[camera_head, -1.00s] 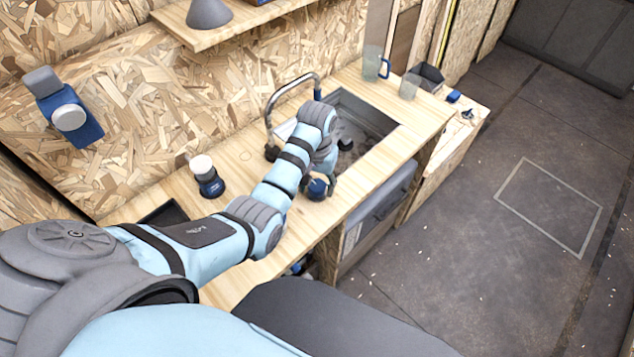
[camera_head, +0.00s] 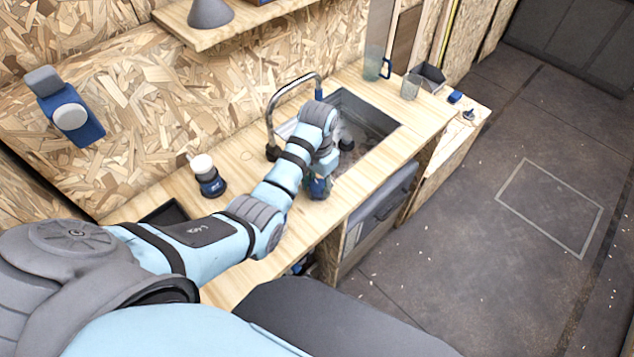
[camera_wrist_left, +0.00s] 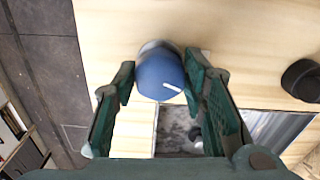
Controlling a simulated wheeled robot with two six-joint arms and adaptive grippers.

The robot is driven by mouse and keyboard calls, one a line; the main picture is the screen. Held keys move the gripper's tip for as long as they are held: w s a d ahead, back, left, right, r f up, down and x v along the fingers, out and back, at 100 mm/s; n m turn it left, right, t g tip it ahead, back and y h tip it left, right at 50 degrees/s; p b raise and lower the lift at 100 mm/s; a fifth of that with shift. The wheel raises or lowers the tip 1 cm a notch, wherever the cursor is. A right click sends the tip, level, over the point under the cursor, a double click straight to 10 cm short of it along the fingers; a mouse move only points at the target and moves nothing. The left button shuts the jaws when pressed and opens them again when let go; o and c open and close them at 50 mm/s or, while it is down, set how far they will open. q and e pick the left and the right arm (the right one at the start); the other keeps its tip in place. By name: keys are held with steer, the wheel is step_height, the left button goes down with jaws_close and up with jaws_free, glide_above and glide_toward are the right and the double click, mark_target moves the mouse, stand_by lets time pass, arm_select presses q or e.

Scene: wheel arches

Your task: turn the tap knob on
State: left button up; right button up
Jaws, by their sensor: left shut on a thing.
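The tap knob (camera_wrist_left: 158,76) is a round blue knob with a white line on its top. It stands on the worktop at the near side of the sink. My left gripper (camera_wrist_left: 161,84) is shut on the knob from above, with one finger on each side of it in the wrist view. In the head view the left gripper (camera_head: 321,182) largely hides the knob. My right gripper is not in view.
A blue-handled mug (camera_head: 374,66) and a clear glass (camera_head: 411,86) stand past the sink. A blue and white device (camera_head: 70,115) is on the wall. The floor at right is clear.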

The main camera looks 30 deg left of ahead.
arm_select(q)
steer(key=m, duration=0.7)
steer(key=shift+w+r, duration=0.1)
steer(key=shift+w, duration=0.05)
steer(key=m, duration=0.6)
steer(key=shift+a+m, duration=0.1)
steer(key=shift+m, duration=0.3)
steer(key=o, duration=1.2)
steer(key=shift+c, duration=0.2)
